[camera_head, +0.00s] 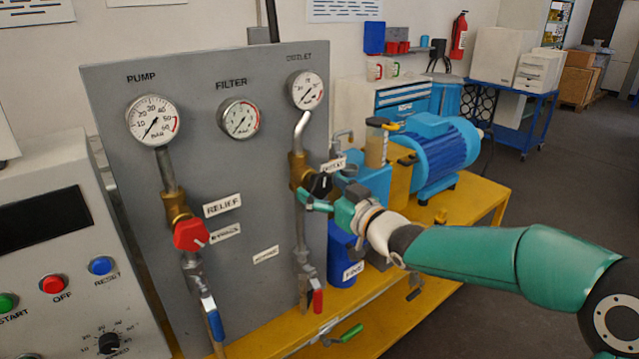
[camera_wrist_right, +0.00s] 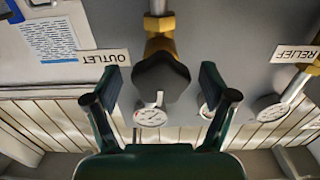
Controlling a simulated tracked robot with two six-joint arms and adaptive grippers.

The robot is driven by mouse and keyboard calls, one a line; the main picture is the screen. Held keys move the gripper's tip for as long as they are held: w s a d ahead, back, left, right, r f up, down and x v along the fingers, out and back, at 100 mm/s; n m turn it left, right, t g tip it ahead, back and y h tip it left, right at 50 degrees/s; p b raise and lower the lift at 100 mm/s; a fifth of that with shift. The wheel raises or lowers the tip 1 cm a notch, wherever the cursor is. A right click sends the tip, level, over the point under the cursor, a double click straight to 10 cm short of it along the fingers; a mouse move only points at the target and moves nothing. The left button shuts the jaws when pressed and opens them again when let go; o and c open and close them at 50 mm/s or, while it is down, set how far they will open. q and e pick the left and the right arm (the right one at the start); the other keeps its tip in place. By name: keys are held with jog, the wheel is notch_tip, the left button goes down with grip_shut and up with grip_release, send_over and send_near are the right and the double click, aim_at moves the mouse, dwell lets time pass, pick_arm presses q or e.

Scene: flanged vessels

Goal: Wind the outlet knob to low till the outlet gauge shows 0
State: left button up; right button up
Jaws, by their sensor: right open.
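The outlet knob (camera_head: 320,186) is black, on a brass valve under the OUTLET label on the grey panel. In the right wrist view the outlet knob (camera_wrist_right: 160,76) sits between the two green fingers, with a visible gap on each side. My right gripper (camera_head: 318,196) is open around the knob, and its fingers partly hide it in the head view; it also shows in the right wrist view (camera_wrist_right: 162,82). The outlet gauge (camera_head: 306,90) is above the valve; its needle slants toward the lower left, but the exact reading is too small to tell. My left gripper is not in view.
A red relief knob (camera_head: 191,234) is left of the outlet valve, below the pump gauge (camera_head: 153,121). The filter gauge (camera_head: 238,118) is between the other gauges. A red-handled valve (camera_head: 317,300) hangs below the outlet pipe. A blue motor (camera_head: 437,150) stands behind on the yellow bench.

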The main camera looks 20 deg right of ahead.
jog(key=shift+w+a, duration=0.15)
jog(key=shift+w, duration=0.25)
jog(key=shift+c, duration=0.2)
jog(key=c, duration=1.1)
jog(key=shift+f+n+b, duration=0.2)
jog(key=shift+n+b, duration=0.2)
jog(key=shift+b, duration=0.4)
jog(key=shift+c, duration=0.2)
jog(key=shift+n, duration=0.3)
jog(key=shift+r, duration=0.2)
jog(key=o, duration=1.2)
jog(key=shift+s, duration=0.1)
